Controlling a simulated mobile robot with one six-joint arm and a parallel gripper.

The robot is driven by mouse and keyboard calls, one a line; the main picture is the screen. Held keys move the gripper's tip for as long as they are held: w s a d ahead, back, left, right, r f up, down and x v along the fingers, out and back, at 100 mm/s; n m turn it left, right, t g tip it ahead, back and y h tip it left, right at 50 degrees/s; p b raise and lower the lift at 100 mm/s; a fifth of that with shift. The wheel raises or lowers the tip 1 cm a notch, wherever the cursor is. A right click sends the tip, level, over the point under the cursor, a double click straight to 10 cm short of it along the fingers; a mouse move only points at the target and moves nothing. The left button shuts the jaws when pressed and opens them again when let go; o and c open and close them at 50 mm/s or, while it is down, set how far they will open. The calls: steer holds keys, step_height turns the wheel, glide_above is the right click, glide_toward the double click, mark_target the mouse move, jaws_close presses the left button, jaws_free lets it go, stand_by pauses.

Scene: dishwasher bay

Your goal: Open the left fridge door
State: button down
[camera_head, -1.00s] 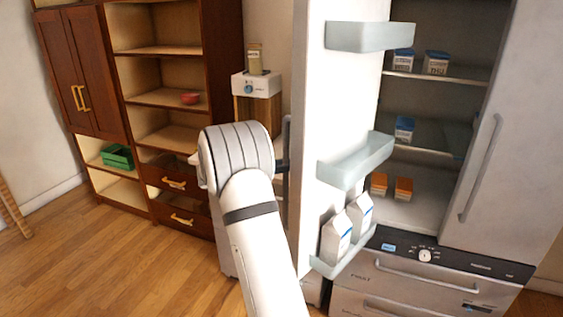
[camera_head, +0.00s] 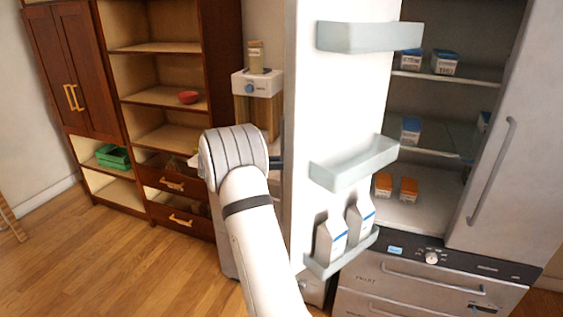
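The left fridge door (camera_head: 340,105) stands swung open, with its inner side and shelf bins facing me. Two white cartons (camera_head: 345,232) stand in its lowest bin. The fridge interior (camera_head: 425,200) shows small blue-and-white and orange-and-white boxes on its shelves. My white arm reaches to the door's left side. My gripper (camera_head: 276,162) is mostly hidden behind the arm; only a dark part shows by the door's outer edge. Its fingers and the door's handle cannot be made out, so any grip on it cannot be told.
The right fridge door (camera_head: 495,170) is closed, with a long handle. Drawers with a control panel (camera_head: 430,258) sit below. A brown cabinet (camera_head: 165,110) with a red bowl (camera_head: 189,97) and green crate (camera_head: 113,156) stands at the left. The wooden floor (camera_head: 150,270) in front of it is clear.

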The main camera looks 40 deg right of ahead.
steer(key=shift+d+r, duration=0.15)
steer(key=c, duration=1.5)
jaws_free()
steer(key=shift+s, duration=0.1)
steer(key=shift+o, duration=0.3)
steer(key=b+v, duration=0.1)
steer(key=v, duration=0.7)
steer(key=shift+b, duration=0.3)
